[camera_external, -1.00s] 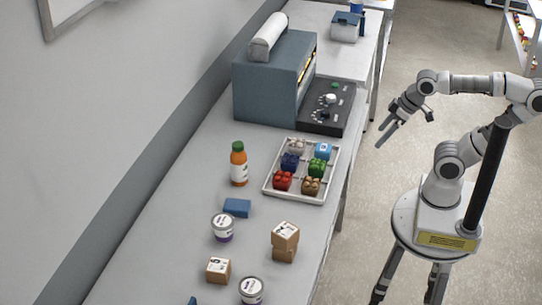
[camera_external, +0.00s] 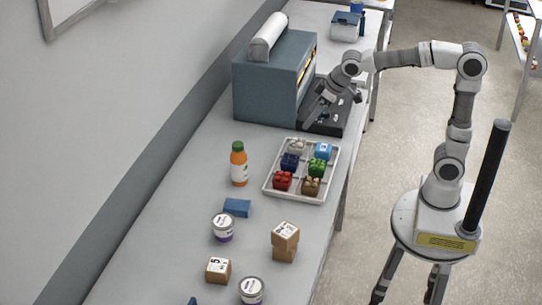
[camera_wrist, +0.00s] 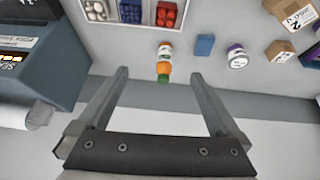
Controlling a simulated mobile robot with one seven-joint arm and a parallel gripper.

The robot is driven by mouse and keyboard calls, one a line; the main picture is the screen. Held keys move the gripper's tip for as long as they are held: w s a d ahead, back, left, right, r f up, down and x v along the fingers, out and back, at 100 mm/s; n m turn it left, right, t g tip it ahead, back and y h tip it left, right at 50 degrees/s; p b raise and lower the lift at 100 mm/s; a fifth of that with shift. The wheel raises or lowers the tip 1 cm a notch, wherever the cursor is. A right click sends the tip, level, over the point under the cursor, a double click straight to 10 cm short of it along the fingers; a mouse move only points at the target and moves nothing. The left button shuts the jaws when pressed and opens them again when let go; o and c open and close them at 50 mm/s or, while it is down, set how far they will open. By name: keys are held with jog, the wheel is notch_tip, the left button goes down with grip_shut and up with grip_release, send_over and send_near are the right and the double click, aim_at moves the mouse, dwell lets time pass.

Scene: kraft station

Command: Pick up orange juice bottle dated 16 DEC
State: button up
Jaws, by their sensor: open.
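The orange juice bottle (camera_external: 239,166) stands upright on the bench, with an orange body, a white label and a green cap. Its date is too small to read. The bottle also shows in the wrist view (camera_wrist: 164,60), between and beyond the fingers, with its cap toward me. My gripper (camera_external: 309,121) is in front of the blue-grey machine, over the black control panel, up and to the right of the bottle. In the wrist view my gripper (camera_wrist: 158,80) has its two fingers wide apart with nothing between them.
A white tray (camera_external: 268,188) of coloured blocks lies right of the bottle. The blue-grey machine (camera_external: 262,85) stands behind. A blue block (camera_external: 237,208), a white tub (camera_external: 222,228) and stacked cardboard boxes (camera_external: 285,236) are in front. Bare bench lies left of the bottle.

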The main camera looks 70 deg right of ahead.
send_near(245, 154)
jog(key=x, duration=0.8)
jog(key=shift+w, duration=0.45)
jog(key=shift+x, duration=2.65)
jog(key=shift+s+a, duration=0.1)
jog(key=shift+c, duration=0.2)
grip_shut()
